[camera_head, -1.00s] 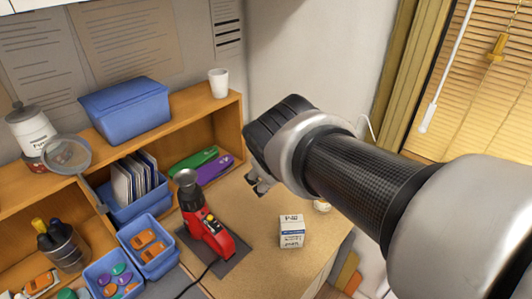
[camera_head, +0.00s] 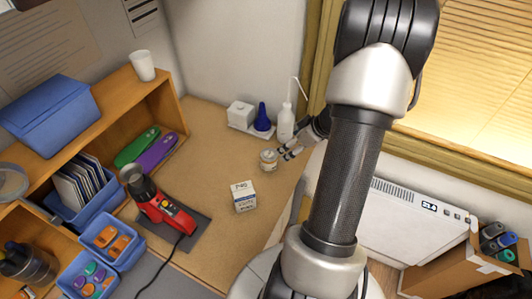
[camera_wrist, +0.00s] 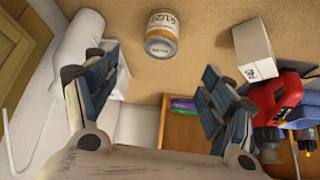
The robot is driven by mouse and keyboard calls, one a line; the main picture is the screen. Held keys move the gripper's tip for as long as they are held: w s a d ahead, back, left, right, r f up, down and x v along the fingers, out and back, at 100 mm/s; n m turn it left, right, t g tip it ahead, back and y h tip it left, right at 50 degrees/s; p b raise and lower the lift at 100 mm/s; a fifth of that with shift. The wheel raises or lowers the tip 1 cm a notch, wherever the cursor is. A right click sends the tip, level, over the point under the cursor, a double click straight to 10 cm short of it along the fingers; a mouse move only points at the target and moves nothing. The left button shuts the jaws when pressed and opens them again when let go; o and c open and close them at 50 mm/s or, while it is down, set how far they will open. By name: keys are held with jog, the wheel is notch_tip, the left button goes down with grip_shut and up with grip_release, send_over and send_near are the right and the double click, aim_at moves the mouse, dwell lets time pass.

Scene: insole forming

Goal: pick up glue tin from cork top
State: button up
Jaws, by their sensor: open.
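The glue tin (camera_head: 269,160) is a small round tin with a pale label and stands on the cork top (camera_head: 205,125). In the wrist view the tin (camera_wrist: 162,36) shows at the top, ahead of and between my spread fingers. My gripper (camera_head: 291,151) is open and empty just right of the tin in the head view. It also shows in the wrist view (camera_wrist: 150,85). A gap seems to remain between the fingertips and the tin, and I cannot tell its exact size.
A white box (camera_head: 244,197) stands near the tin. A red heat tool (camera_head: 163,212) lies on a dark mat to the left. A white bottle (camera_head: 286,122) and a blue cone-shaped bottle (camera_head: 262,117) stand behind the tin. The cork around the tin is mostly clear.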

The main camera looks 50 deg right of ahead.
aim_at(269, 159)
jog(key=b+x, duration=0.8)
jog(key=x, duration=0.9)
jog(key=shift+a+f, duration=0.15)
jog(key=shift+f, duration=0.05)
jog(key=shift+s, duration=0.1)
jog(key=shift+r, duration=0.1)
jog(key=c, duration=1.3)
